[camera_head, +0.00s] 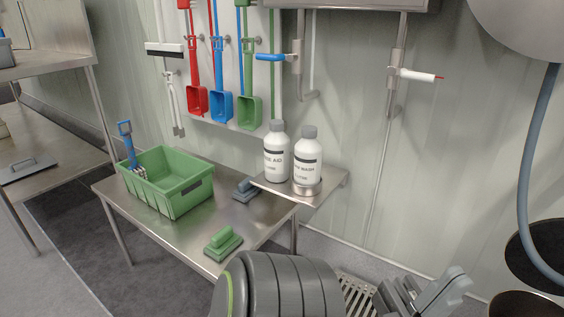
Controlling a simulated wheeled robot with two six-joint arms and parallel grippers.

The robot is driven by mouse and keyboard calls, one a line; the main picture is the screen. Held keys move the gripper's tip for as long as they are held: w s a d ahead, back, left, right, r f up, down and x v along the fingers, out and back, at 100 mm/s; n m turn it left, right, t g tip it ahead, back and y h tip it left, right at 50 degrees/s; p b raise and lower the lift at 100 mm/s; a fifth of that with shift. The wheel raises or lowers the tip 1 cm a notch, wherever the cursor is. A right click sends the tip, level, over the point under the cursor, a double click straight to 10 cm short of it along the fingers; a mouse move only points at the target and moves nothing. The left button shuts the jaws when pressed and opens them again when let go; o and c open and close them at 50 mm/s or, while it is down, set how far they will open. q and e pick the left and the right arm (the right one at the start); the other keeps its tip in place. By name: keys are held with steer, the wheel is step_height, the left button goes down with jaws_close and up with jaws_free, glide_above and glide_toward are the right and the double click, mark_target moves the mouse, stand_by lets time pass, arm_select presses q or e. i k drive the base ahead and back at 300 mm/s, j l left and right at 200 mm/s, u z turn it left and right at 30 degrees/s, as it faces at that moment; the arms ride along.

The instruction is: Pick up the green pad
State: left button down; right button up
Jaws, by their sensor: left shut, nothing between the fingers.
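The green pad (222,243) is a dark green block with a raised grip on top. It lies flat near the front edge of the steel table (170,232). My left gripper (452,281) is at the lower right, past the table's right end and well apart from the pad. Its fingers are shut with nothing between them. My left arm's dark rounded links cover the bottom centre, just right of the pad. My right gripper is not in view.
A green crate (178,203) with a blue-handled brush (127,145) stands on the table's left. A blue-grey pad (246,189) lies behind. Two white bottles (277,155) stand on a small shelf (322,190). Coloured scoops (221,106) hang above. Bare table surrounds the green pad.

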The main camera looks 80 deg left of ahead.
mark_target(224, 241)
steer(key=u, duration=3.1)
